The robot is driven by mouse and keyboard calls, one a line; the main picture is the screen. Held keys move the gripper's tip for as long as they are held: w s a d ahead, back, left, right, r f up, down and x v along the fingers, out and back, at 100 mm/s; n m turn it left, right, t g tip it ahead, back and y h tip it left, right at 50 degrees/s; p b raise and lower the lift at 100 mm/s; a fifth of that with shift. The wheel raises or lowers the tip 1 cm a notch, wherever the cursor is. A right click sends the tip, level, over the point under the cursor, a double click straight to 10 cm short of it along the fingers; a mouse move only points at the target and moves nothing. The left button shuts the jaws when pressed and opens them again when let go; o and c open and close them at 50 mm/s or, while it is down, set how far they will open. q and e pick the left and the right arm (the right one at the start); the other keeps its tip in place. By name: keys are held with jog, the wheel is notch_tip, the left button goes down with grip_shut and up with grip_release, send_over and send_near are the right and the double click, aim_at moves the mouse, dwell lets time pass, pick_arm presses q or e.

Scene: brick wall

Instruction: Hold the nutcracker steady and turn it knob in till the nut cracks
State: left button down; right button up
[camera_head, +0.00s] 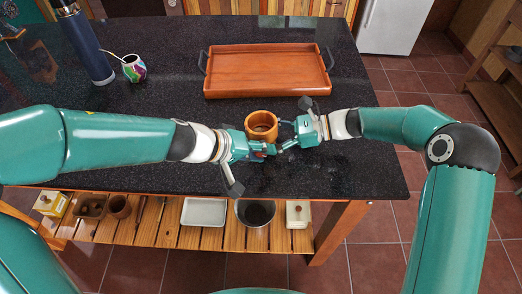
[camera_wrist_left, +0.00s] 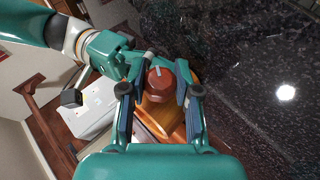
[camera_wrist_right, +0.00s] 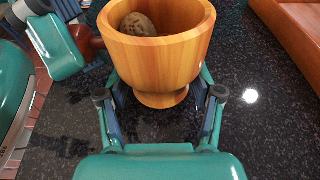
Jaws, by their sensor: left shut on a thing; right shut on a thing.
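The nutcracker (camera_head: 261,122) is an orange wooden cup standing on the dark counter. In the right wrist view its bowl (camera_wrist_right: 155,55) stands upright on a flared foot. A brown, rough-shelled nut (camera_wrist_right: 138,24) lies inside at the left wall; I cannot tell whether it is cracked. My right gripper (camera_wrist_right: 161,98) is shut on the nutcracker low on its body, one finger at each side. My left gripper (camera_head: 267,151) is shut on the reddish-brown knob (camera_wrist_left: 160,84), which carries a pale mark, at the cup's side. The knob also shows in part in the right wrist view (camera_wrist_right: 87,40).
A wooden tray (camera_head: 265,88) with dark handles lies behind the nutcracker. A dark blue bottle (camera_head: 88,48) and a colourful cup with a straw (camera_head: 134,70) stand at the back left. The counter's front edge is close to my grippers. Bowls and boxes sit on the slatted shelf (camera_head: 150,225) below.

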pick_arm(q)
jog(key=shift+f+y, duration=0.15)
jog(key=shift+y, duration=0.25)
dwell(0.3)
jog(key=c, duration=0.8)
grip_release()
jog(key=shift+s+a+r, duration=0.1)
jog(key=shift+a+r, duration=0.2)
jog(key=shift+r, duration=0.25)
jog(key=v, duration=0.6)
jog(key=shift+a, duration=0.15)
jog(key=shift+s, duration=0.1)
